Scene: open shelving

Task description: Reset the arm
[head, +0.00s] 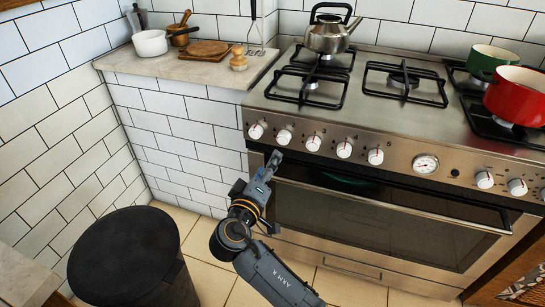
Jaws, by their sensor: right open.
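My right arm, marked "ARM R", reaches up from the bottom middle of the head view. Its gripper (268,168) is in front of the stove's front panel (355,153), near the left end of the oven door (380,222). The gripper is open, and I see nothing between its fingers. I cannot tell whether it touches the stove. My left gripper is not in view.
A kettle (327,36), a red pot (517,95) and a green pot (490,58) stand on the stove. A counter (150,63) at the left holds a white pot (150,43) and boards. A black bin (125,255) stands lower left. Tiled floor (210,275) shows between.

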